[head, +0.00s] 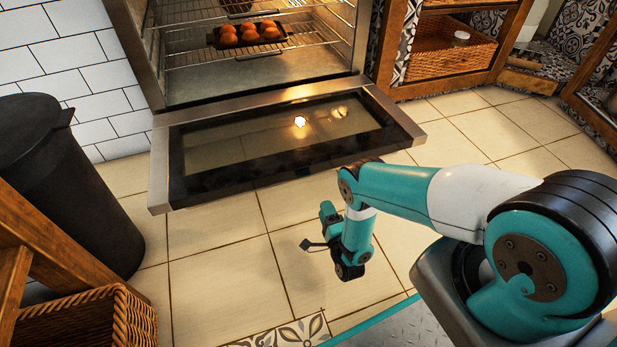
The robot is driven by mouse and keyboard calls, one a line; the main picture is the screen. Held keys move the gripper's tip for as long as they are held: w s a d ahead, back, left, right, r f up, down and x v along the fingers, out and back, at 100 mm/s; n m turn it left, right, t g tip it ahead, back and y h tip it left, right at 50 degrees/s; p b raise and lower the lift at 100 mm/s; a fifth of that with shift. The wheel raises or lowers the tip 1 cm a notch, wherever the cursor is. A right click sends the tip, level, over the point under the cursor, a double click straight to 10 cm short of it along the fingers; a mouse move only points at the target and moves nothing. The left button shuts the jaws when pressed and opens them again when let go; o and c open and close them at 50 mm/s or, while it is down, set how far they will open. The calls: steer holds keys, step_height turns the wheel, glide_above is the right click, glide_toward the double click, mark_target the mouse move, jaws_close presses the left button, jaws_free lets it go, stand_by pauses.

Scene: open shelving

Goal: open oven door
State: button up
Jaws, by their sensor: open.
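The oven door (290,140) is folded down at the front of the oven (265,88), with its dark glass panel facing up. The oven cavity stands open, with wire racks and a dark tray (262,47) of several orange-red round items inside. My gripper (347,272) is open and empty, apart from the door. It hangs over the tiled floor in front of the door, below its front edge in the picture. The fingers are small and mostly hidden by the wrist.
A black bin (65,180) stands left of the door. A wicker basket (100,320) in a wooden frame is at the lower left. Wooden shelving with another wicker basket (450,55) is at the upper right. Tiled floor (225,265) is clear before the door.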

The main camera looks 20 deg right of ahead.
steer(key=w+b, duration=0.2)
steer(key=w, duration=0.2)
steer(key=w+r+b, duration=0.1)
steer(key=w, duration=0.4)
steer(key=w+d+r+b, duration=0.1)
steer(key=w+b, duration=0.1)
steer(key=w, duration=0.3)
steer(key=shift+d+r+b, duration=0.1)
steer(key=shift+b, duration=0.25)
steer(key=shift+w, duration=0.1)
